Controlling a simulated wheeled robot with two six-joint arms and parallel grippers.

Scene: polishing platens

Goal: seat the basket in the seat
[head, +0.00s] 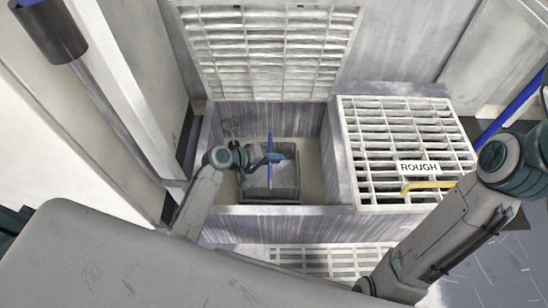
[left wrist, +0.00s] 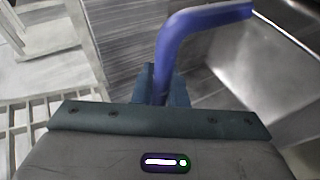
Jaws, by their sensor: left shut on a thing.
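The basket (head: 284,181) is a grey open box with an upright blue handle (head: 269,147). It is inside the open left compartment (head: 314,127), close to the pale floor. I cannot tell whether it rests on the floor or hangs just above it. The seat under it is hidden. My left gripper (head: 268,158) reaches in from the left and is shut on the blue handle. In the left wrist view, the bent blue handle (left wrist: 172,60) rises from between the jaws (left wrist: 160,90). My right arm shows at the right, but its gripper is out of view.
A raised white grate lid (head: 270,45) stands behind the open compartment. The right compartment is covered by a closed grate (head: 400,135) with a ROUGH label (head: 419,167) and a yellow handle (head: 428,185). Compartment walls stand close around the basket.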

